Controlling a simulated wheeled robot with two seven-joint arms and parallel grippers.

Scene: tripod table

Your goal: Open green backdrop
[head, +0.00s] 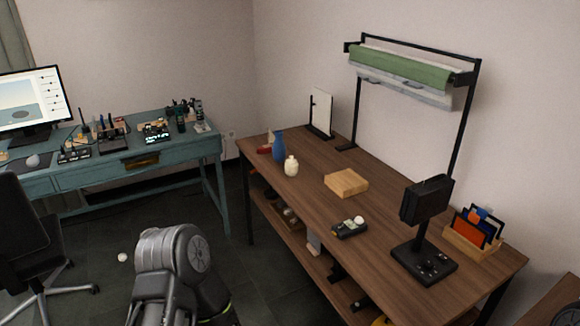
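The green backdrop (403,67) is rolled up on a black metal stand (469,115) at the back right of the brown wooden table. It hangs from the upper front of the frame. White or grey rolls (418,92) sit just below it. One of my arms shows at the bottom, left of the table and well away from the backdrop. Neither gripper's fingers show.
A teal desk (110,172) and black chair (25,235) stand left. Dark floor lies between.

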